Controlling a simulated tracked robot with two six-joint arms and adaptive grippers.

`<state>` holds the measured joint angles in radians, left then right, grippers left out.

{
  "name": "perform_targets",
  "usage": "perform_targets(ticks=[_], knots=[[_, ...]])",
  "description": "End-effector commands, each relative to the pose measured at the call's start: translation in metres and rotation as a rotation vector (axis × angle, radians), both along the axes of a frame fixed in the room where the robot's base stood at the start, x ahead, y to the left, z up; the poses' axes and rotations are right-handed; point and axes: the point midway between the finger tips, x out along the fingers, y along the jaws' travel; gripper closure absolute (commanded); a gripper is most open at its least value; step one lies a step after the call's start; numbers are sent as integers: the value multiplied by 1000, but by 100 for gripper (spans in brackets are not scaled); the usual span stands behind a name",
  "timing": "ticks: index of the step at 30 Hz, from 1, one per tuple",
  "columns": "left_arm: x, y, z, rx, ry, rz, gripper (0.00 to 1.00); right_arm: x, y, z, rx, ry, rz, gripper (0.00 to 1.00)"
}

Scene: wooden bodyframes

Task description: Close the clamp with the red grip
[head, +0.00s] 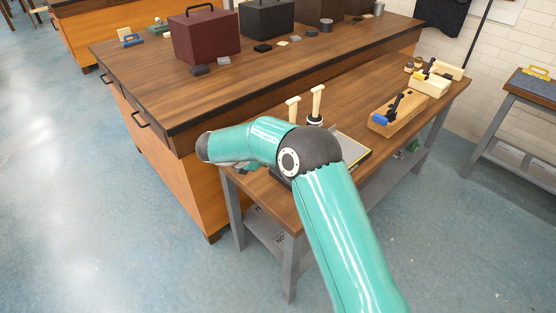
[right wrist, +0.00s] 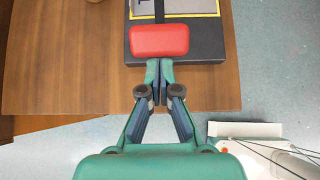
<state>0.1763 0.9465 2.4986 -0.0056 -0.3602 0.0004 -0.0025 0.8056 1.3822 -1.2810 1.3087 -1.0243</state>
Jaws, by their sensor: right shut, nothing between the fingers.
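The red grip (right wrist: 160,41) shows in the right wrist view at the end of a dark lever (right wrist: 159,12). The lever runs up the picture over a dark base with a grey, yellow-edged plate (right wrist: 198,5). My right gripper (right wrist: 160,66) is shut and empty. Its fingertips are at the lower edge of the red grip in the picture; I cannot tell whether they touch it. How far the lever is raised is unclear from above. In the head view my right arm hides the red grip and its own gripper; part of the grey plate (head: 352,147) shows. My left gripper is not in view.
On the same workbench (head: 343,92) stand two light wooden handles (head: 316,103), a wooden block (head: 397,121) with a blue-gripped clamp (head: 380,118), and a paler block (head: 429,86) with a yellow grip. A larger bench (head: 260,72) with boxes adjoins at the left.

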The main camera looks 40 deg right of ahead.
Motion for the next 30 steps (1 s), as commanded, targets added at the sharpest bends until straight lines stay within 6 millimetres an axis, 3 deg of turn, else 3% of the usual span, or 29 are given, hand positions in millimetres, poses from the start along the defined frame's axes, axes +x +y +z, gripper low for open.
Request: perform_targets(ticks=[3,15,30], knots=[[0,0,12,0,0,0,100,2,-8,10,-3,3,3,100],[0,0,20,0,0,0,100,3,-31,25,-7,2,5,100],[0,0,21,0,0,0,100,3,-35,25,-7,5,6,100]])
